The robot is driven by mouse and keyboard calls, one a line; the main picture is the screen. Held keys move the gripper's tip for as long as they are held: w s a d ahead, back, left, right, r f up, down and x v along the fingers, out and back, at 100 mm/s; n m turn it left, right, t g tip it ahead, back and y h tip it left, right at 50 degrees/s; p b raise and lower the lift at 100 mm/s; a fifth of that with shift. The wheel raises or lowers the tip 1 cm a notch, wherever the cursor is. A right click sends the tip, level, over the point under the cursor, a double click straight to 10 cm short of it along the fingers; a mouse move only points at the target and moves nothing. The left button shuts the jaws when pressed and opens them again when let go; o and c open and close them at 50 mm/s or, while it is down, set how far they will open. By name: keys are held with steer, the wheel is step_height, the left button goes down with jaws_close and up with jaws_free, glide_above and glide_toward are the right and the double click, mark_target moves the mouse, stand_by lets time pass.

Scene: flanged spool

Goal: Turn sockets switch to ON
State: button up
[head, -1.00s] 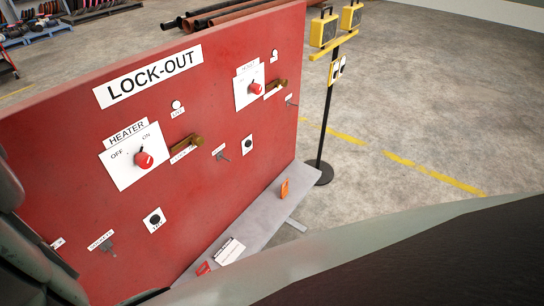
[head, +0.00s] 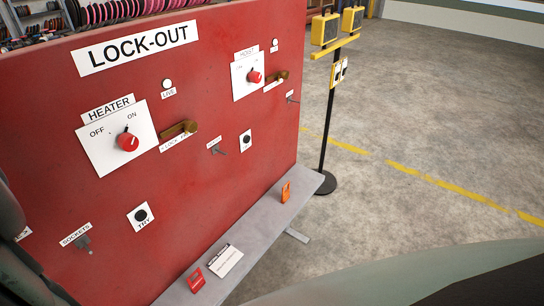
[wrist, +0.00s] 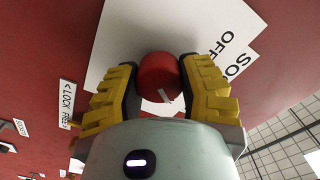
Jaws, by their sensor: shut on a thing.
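In the wrist view, the sockets switch is a red round knob (wrist: 158,78) with a pale pointer mark, on a white plate (wrist: 115,45). The letters "SO" and "OFF" show beside it; the rest of the lettering is hidden. My gripper (wrist: 160,85) has its yellow-and-black fingers on both sides of the knob, closed on it. The pointer mark faces the gripper side, away from the visible OFF word. In the head view, neither this knob nor my gripper shows. A small SOCKETS label (head: 75,235) with a grey fitting is at the panel's lower left.
The red lock-out panel (head: 60,140) carries a HEATER knob (head: 128,142), a HOIST knob (head: 254,76) and brass latches. A grey ledge (head: 250,240) below holds a red item (head: 196,279), a white card (head: 226,261) and an orange item (head: 286,192). A black stand (head: 326,140) is at right.

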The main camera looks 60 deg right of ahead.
steer(key=shift+d+m+b, duration=0.1)
steer(key=shift+m+b, duration=0.25)
steer(key=shift+m, duration=0.15)
steer(key=o, duration=1.2)
steer(key=shift+s, duration=0.1)
steer(key=s, duration=1.2)
steer(key=shift+a, duration=0.3)
steer(key=shift+w+d, duration=0.1)
